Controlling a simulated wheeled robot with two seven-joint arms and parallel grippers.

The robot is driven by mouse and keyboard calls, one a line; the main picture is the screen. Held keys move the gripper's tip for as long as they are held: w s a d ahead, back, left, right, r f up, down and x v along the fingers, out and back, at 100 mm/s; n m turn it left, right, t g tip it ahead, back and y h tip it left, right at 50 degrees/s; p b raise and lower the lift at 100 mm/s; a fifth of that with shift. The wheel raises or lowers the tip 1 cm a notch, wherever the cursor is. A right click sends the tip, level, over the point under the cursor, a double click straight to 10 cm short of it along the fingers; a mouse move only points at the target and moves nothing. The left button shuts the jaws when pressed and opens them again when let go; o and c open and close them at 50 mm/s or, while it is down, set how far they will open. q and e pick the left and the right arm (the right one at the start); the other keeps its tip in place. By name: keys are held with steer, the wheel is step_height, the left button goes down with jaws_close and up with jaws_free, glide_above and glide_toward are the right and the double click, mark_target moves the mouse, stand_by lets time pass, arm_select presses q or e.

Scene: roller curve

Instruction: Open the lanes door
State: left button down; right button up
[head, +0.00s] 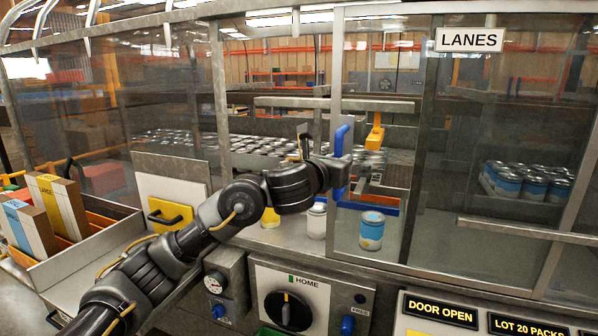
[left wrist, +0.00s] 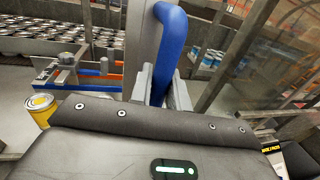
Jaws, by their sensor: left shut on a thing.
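The lanes door is a clear panel in a grey metal frame (head: 337,70), under a white LANES sign (head: 469,40). A blue upright bar handle (head: 340,141) is on its left frame post. My left gripper (head: 338,172) is shut on the blue handle, around its lower part. The left wrist view shows the handle (left wrist: 172,40) rising between the two fingers. A lit display (head: 440,309) reads DOOR OPEN. I cannot tell how wide any gap beside the panel is. My right gripper is not in view.
A white can (head: 316,221) and a blue-labelled can (head: 372,231) stand on the ledge near the handle. Below is a HOME panel with a black knob (head: 288,311). Many cans (head: 262,150) fill lanes behind. Boxes (head: 57,203) stand in a bin at left.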

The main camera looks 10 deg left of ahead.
mark_target(362, 163)
arm_select(q)
steer(key=d, duration=0.1)
steer(key=d+b, duration=0.1)
steer(key=d, duration=0.3)
steer(key=shift+s+d+b, duration=0.25)
steer(key=shift+s+b, duration=0.15)
steer(key=c, duration=1.4)
jaws_free()
steer(key=shift+a, duration=0.1)
steer(key=p+v, duration=0.5)
steer(key=v, duration=0.5)
steer(key=shift+s+a, duration=0.15)
steer(key=shift+s, duration=0.15)
